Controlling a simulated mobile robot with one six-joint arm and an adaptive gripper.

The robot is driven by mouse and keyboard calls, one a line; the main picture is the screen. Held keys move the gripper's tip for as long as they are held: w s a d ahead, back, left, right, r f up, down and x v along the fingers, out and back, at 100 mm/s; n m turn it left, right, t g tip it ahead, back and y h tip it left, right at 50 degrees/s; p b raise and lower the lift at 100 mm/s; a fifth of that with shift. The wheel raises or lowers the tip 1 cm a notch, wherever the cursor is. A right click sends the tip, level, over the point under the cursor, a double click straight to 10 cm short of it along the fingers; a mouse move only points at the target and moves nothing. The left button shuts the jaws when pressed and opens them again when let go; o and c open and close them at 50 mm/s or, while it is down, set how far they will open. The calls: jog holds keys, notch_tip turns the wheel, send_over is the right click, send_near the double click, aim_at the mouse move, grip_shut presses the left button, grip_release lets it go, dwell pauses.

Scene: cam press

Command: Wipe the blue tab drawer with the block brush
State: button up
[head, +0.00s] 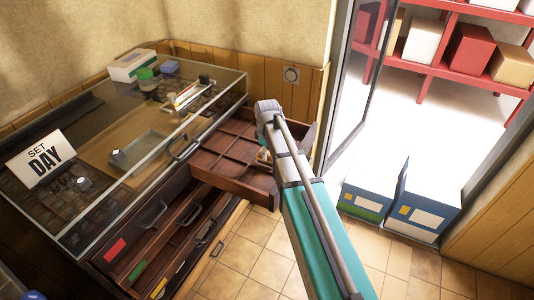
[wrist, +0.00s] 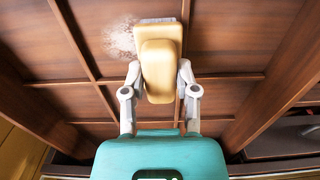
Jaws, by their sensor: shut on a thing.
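My gripper (wrist: 159,76) is shut on the block brush (wrist: 160,62), a pale yellow wooden block with light bristles at its far end. In the wrist view the brush is over the open drawer (wrist: 225,98), beside a whitish dusty patch (wrist: 121,38) in one compartment. I cannot tell whether the bristles touch the floor of the drawer. In the head view the divided wooden drawer (head: 222,165) is pulled out of the cabinet, and my arm hides most of the gripper and brush. The drawer's tab is hidden, so its colour does not show.
Lower drawers carry a red tab (head: 115,250), a green tab (head: 137,271) and a yellow tab (head: 158,288). A glass-topped case (head: 125,140) covers the cabinet. An open door (head: 352,85) and blue boxes (head: 420,205) stand at the right. Tiled floor lies in front.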

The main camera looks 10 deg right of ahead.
jog(key=shift+r+p, duration=1.55)
jog(key=shift+r, duration=0.3)
jog(key=shift+r, duration=0.1)
jog(key=shift+r+p, duration=1.4)
jog(key=shift+p, duration=0.1)
notch_tip(320, 180, up, 22)
jog(key=p, duration=2.1)
jog(key=shift+f+p, duration=0.25)
jog(key=shift+p, duration=0.05)
